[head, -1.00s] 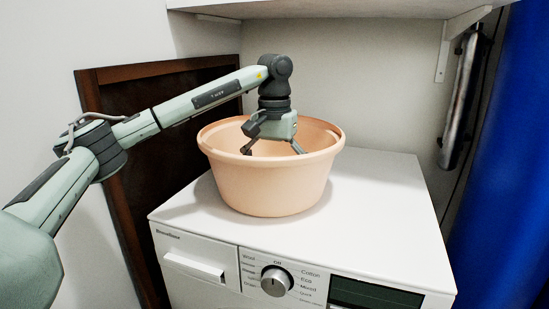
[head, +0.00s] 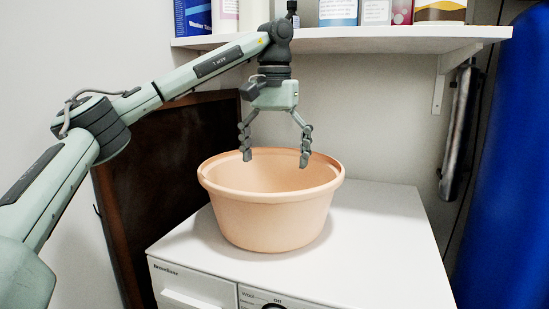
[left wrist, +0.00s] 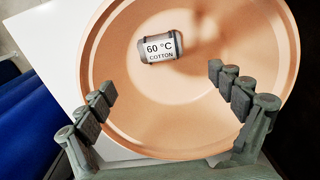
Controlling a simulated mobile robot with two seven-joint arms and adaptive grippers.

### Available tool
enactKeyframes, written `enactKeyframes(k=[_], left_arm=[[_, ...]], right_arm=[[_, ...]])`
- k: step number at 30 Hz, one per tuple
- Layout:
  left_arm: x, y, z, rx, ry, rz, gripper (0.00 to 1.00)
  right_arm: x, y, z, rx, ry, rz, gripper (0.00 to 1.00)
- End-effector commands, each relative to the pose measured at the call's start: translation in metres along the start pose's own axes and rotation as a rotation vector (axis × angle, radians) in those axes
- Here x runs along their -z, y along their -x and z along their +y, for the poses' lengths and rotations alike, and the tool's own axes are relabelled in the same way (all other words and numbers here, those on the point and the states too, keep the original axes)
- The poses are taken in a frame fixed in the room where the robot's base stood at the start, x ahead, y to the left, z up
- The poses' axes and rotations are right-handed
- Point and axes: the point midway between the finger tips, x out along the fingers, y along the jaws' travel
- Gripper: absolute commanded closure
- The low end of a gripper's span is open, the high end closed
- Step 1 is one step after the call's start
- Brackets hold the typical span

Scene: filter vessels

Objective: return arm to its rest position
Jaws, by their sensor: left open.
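My left gripper (head: 275,158) is open and points down above the peach basin (head: 268,222), its fingertips near the height of the rim. In the left wrist view the two fingers (left wrist: 162,82) are spread wide with nothing between them. A small light-grey item (left wrist: 160,47) labelled "60 °C COTTON" lies inside the basin, apart from the fingers. The head view does not show this item, as the basin's wall hides it. The right gripper is not in view.
The basin stands on a white washing machine (head: 385,240). A white shelf (head: 400,36) with bottles and boxes hangs close above and behind my left arm. A dark wooden frame stands left, and a blue surface (head: 505,160) stands right.

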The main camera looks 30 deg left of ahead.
Motion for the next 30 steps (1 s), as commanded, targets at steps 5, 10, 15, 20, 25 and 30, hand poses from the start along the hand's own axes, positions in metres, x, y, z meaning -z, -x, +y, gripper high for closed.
enactKeyframes(k=[5, 10, 15, 20, 25, 30], left_arm=[[0.000, 0.000, 0.000, 0.000, 0.000, 0.000, 0.07], [0.000, -0.001, 0.000, 0.000, -0.001, 0.000, 0.07], [0.000, -0.006, 0.000, 0.001, -0.001, -0.003, 0.07], [0.000, -0.024, 0.000, 0.001, -0.003, -0.006, 0.07], [-0.001, -0.051, 0.000, 0.001, -0.002, -0.006, 0.07], [-0.001, -0.082, -0.001, 0.002, 0.001, -0.005, 0.07]], right_arm=[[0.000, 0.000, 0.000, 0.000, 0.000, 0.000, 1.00], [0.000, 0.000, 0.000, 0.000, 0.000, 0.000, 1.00], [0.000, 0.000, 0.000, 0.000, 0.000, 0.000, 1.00], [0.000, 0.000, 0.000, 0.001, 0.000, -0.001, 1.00], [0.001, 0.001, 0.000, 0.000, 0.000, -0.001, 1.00], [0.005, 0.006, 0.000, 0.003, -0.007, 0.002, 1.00]])
